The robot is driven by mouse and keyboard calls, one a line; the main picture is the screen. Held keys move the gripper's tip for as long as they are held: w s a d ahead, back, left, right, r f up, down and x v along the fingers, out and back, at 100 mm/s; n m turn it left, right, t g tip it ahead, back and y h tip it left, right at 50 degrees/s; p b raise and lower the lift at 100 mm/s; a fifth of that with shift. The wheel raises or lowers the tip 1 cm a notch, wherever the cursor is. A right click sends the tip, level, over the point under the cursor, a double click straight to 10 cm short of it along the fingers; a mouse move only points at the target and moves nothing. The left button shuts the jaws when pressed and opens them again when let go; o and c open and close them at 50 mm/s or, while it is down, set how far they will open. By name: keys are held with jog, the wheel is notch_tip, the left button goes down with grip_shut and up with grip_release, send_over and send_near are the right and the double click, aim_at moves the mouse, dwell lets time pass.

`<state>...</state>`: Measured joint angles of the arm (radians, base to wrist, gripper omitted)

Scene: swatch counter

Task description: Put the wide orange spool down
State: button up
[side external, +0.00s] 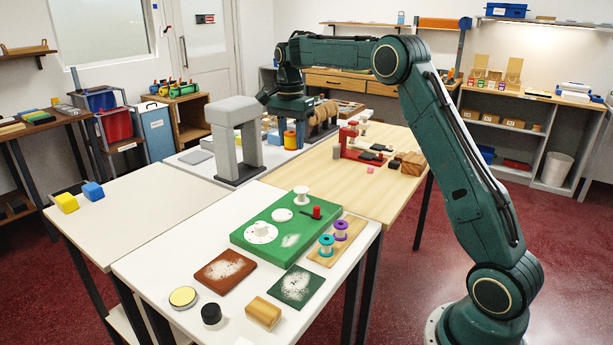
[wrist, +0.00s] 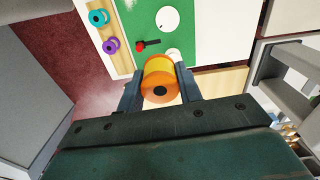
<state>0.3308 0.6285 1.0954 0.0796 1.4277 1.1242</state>
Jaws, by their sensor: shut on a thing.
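The wide orange spool, with orange flanges and a yellow winding, is between my fingers in the side external view (side external: 289,144) and in the wrist view (wrist: 158,68). My gripper (side external: 290,132) is shut on it, one finger on each side. In the wrist view my gripper (wrist: 158,82) hides part of the surface beyond. There the spool overlaps the edge of the green board (side external: 245,236). In the side external view it appears well behind that board; its height above the surface is not clear.
The board bears white discs (side external: 260,232), a white peg-like piece (side external: 301,195) and a red-knobbed lever (side external: 316,212). Teal (side external: 326,245) and purple (side external: 341,229) spools stand on a wooden strip. A grey arch (side external: 235,135) stands left of my gripper. The left white table (side external: 140,200) is mostly clear.

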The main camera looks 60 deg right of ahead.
aim_at(353, 223)
jog(key=s+d+f+m, duration=0.1)
jog(key=s+d+m, duration=0.25)
jog(key=s, duration=0.35)
jog(key=s+d+f+m, duration=0.2)
jog(key=s+d, duration=0.3)
jog(key=s, duration=0.3)
jog(key=shift+h, duration=0.3)
jog(key=shift+f, duration=9.8)
jog(key=shift+f, duration=0.15)
jog(key=o, duration=1)
jog(key=shift+c, duration=0.2)
jog(key=shift+r, duration=0.2)
notch_tip(353, 223, up, 12)
jog(key=shift+w+a, duration=0.2)
jog(key=shift+a, duration=0.15)
